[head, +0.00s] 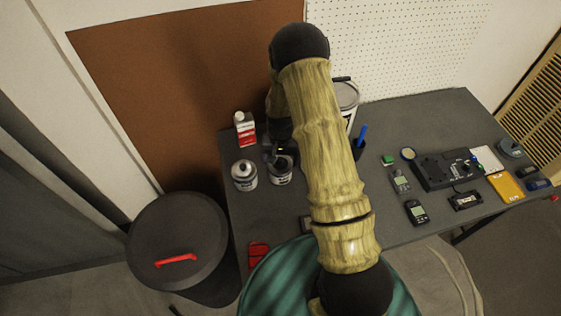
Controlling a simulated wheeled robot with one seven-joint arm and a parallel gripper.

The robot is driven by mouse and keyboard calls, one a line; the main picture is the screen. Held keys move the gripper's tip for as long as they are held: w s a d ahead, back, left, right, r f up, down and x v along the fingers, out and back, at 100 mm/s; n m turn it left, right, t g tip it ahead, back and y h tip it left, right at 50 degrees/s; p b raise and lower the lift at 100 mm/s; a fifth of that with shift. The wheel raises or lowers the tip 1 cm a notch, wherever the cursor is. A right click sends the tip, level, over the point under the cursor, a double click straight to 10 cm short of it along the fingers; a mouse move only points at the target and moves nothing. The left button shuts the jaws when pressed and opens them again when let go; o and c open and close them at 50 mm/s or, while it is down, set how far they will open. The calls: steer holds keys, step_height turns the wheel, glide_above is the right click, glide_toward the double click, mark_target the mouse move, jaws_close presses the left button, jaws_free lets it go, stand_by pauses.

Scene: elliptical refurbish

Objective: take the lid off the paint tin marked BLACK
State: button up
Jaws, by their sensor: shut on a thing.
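Two small paint tins stand side by side at the left end of the grey workbench. The left tin (244,176) is pale with a dark label and a grey top. The right tin (281,175) has a dark top and a pale label band. The labels are too small to read, so I cannot tell which says BLACK. My gripper (273,155) is at the top of the right tin and is shut on what seems to be its lid. My arm and the dark gripper body partly hide the grip. I cannot tell whether the lid sits on the rim or is raised.
A white and red bottle (245,130) stands behind the tins. A larger white bucket (347,96) and a dark cup with a blue pen (361,137) are right of my arm. Meters and a black device (447,170) cover the bench's right. A black bin (178,245) stands left.

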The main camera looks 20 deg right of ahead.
mark_target(280, 159)
steer(key=shift+r, duration=0.15)
step_height(280, 159, up, 10)
steer(key=shift+f+b, duration=0.1)
steer(key=shift+b, duration=0.6)
